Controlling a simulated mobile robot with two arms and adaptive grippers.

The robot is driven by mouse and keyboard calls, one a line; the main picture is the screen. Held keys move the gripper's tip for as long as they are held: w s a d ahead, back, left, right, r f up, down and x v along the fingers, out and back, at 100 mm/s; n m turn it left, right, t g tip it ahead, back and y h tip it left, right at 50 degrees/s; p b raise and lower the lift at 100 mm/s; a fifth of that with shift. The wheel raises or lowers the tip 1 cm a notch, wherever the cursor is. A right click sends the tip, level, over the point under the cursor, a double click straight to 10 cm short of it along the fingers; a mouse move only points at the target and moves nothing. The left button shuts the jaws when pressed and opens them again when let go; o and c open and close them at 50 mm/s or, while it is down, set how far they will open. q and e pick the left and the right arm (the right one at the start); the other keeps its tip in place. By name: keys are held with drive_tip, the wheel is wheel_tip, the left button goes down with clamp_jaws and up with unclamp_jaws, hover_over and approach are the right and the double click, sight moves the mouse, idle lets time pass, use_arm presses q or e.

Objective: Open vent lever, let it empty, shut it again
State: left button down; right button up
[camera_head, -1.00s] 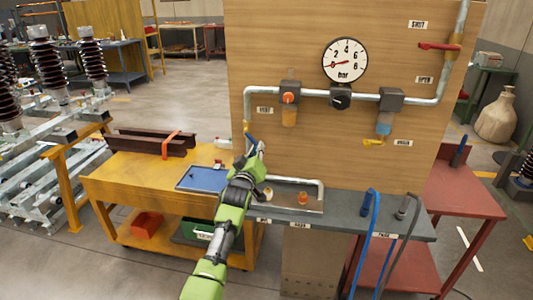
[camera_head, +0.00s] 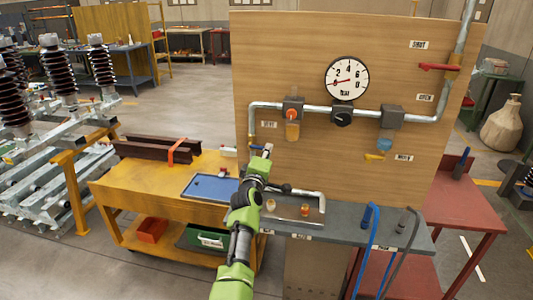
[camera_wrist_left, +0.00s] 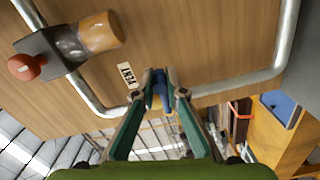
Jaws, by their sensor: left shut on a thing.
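The blue vent lever (camera_head: 256,147) sits at the low end of the left pipe on the wooden board, near the VENT label (camera_head: 268,124). My left gripper (camera_head: 264,151) is at the lever. In the left wrist view, the blue lever (camera_wrist_left: 162,92) is between the two fingers of my left gripper (camera_wrist_left: 160,85), which is shut on it. The fingers hide part of the lever. The round pressure gauge (camera_head: 347,78) has its red needle pointing left, toward the low end; the exact reading is too small to tell. My right gripper is not in view.
The pipe (camera_head: 251,122) carries a unit with an orange knob (camera_head: 291,114). A red lever (camera_head: 438,67) is at the upper right. The grey bench (camera_head: 345,220) holds a shallow tray and blue and grey hoses. A yellow cart (camera_head: 130,182) with a blue tray (camera_head: 210,188) stands left.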

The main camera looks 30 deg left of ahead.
use_arm(q)
drive_tip(key=shift+a+r+n, duration=0.15)
drive_tip(key=shift+r+n, duration=0.15)
drive_tip(key=shift+r, duration=0.45)
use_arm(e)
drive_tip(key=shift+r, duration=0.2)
use_arm(q)
drive_tip(key=c, duration=2.3)
unclamp_jaws()
drive_tip(key=shift+o, duration=1.3)
drive_tip(key=shift+f, duration=0.25)
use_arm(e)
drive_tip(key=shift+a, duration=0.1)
use_arm(q)
drive_tip(key=shift+r, duration=0.1)
